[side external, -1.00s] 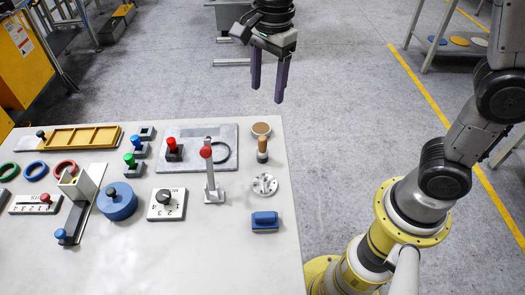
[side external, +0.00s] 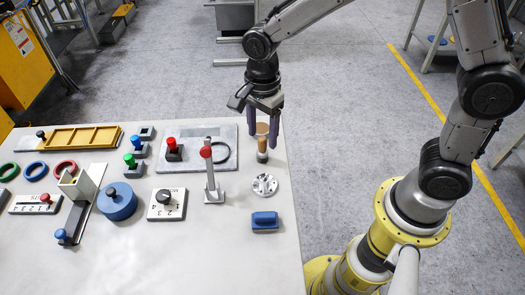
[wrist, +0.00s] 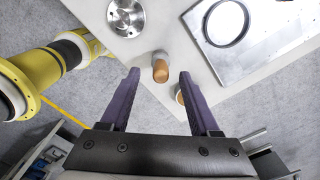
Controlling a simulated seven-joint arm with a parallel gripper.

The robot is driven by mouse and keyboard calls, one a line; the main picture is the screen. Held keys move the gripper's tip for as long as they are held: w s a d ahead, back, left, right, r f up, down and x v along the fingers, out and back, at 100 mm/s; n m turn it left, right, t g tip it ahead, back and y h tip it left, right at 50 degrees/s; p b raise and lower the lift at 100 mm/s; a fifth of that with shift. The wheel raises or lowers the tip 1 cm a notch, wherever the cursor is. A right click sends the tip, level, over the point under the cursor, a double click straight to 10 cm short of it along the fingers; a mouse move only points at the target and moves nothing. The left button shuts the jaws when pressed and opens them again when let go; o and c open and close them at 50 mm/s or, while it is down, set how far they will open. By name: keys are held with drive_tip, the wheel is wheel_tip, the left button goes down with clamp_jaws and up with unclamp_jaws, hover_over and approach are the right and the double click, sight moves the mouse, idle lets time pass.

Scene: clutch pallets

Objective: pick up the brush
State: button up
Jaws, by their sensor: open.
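The upright wooden-handled piece with a grey lower end, which looks like the brush (side external: 262,145), stands near the right back corner of the table. It also shows in the wrist view (wrist: 160,68). My gripper (side external: 262,139) is open above the table, with its purple fingers pointing down. In the wrist view, the handle appears between the fingertips of my gripper (wrist: 159,74), with a gap on each side. I cannot tell exactly how far down the fingers reach along it. The brown-topped round pot (wrist: 180,97) is just behind and partly hidden by a finger.
A metal flanged disc (side external: 265,184) and a blue handled block (side external: 264,221) lie nearer the front. A red-knobbed lever (side external: 209,170) stands to the left. A grey plate with a black ring (side external: 222,152) lies beside it. The table edge is close on the right.

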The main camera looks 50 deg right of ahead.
sight(262, 138)
drive_tip(key=shift+f, duration=1.55)
drive_tip(key=shift+w, duration=0.1)
clamp_jaws()
